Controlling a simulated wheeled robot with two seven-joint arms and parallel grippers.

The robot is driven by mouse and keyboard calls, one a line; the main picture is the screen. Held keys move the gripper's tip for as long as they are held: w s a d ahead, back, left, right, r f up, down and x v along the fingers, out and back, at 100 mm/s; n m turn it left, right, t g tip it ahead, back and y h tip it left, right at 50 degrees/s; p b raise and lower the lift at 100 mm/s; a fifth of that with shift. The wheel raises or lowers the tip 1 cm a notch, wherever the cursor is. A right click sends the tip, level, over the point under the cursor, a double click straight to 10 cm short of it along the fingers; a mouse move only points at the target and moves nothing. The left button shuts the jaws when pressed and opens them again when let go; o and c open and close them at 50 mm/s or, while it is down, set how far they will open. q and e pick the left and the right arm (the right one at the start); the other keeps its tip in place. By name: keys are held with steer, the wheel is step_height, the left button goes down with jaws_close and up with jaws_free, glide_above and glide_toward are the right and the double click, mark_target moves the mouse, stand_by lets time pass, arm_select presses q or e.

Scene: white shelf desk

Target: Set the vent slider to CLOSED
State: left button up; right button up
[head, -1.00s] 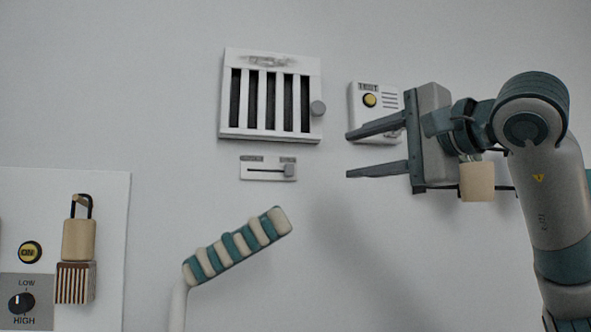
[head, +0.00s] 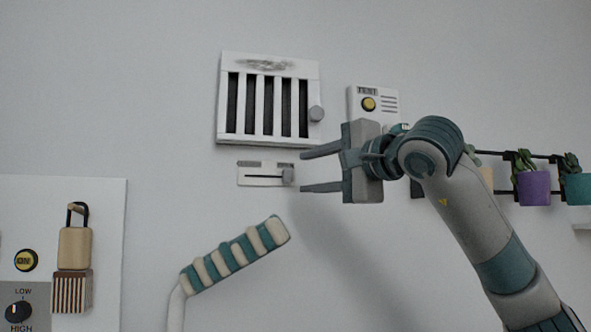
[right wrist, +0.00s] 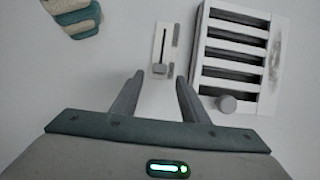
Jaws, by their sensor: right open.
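The vent slider is a small white plate (head: 260,181) on the wall below the vent, with a grey knob (head: 288,175) at the right end of its slot. The vent (head: 268,100) is a white frame with dark vertical slots and a round grey knob (head: 316,113) on its right side. The slider's labels are too blurred to read. My right gripper (head: 303,172) is open and empty, its fingertips just right of the slider knob. In the right wrist view the slider knob (right wrist: 159,69) sits ahead, between the lines of the two fingers (right wrist: 158,78). My left gripper is out of view.
A test box with a yellow button (head: 368,104) is on the wall behind and above my right gripper. A striped teal and cream lamp head (head: 235,255) stands below the slider. Potted plants (head: 534,187) hang at right. A panel (head: 100,240) is at left.

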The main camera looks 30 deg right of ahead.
mark_target(290, 176)
steer(key=w, duration=0.2)
steer(key=w+p, duration=0.1)
steer(key=w, duration=0.2)
steer(key=shift+w+a, duration=0.35)
jaws_close()
